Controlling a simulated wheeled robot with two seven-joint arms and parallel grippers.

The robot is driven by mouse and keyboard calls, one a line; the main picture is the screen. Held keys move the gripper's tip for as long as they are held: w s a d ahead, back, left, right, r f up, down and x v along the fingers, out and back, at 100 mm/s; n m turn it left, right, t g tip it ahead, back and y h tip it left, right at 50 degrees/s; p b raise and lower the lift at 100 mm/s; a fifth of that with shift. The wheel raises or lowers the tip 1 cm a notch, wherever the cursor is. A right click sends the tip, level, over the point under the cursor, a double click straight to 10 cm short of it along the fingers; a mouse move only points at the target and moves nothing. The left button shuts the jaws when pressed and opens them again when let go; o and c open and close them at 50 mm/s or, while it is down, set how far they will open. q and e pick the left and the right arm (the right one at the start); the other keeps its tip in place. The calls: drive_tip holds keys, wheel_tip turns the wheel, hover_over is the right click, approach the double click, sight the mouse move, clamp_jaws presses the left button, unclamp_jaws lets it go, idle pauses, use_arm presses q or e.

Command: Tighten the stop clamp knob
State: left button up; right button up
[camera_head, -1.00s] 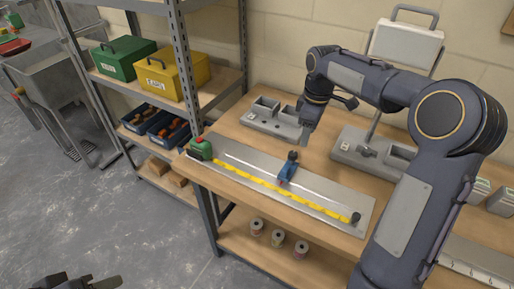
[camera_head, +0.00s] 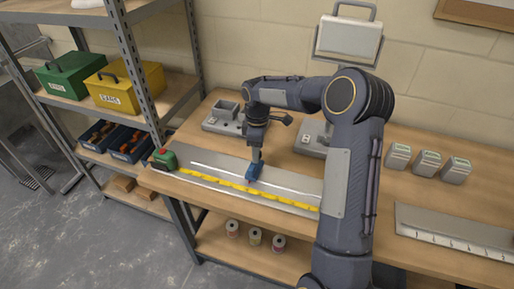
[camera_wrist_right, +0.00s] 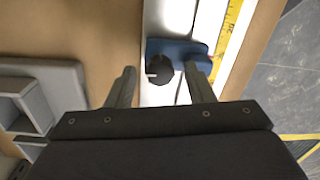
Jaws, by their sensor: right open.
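The blue stop clamp (camera_head: 254,173) sits on the metal rail plate (camera_head: 215,166) with a yellow measuring strip along its front. In the right wrist view the clamp (camera_wrist_right: 182,48) shows its round black knob (camera_wrist_right: 158,69), which has a pale mark on its left side. My right gripper (camera_head: 256,157) is above the clamp and points down at it. Its open fingers (camera_wrist_right: 160,74) stand on either side of the knob, with a visible gap on the left; contact on the right is unclear. In the head view the gripper hides the knob. My left gripper is not in view.
A grey tray (camera_head: 222,119) lies behind the plate. Several grey boxes (camera_head: 398,156) and a ruler plate (camera_head: 460,238) are on the right. A shelf with green (camera_head: 75,73) and yellow boxes (camera_head: 124,90) stands left.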

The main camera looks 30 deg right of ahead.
drive_tip(key=c, duration=1)
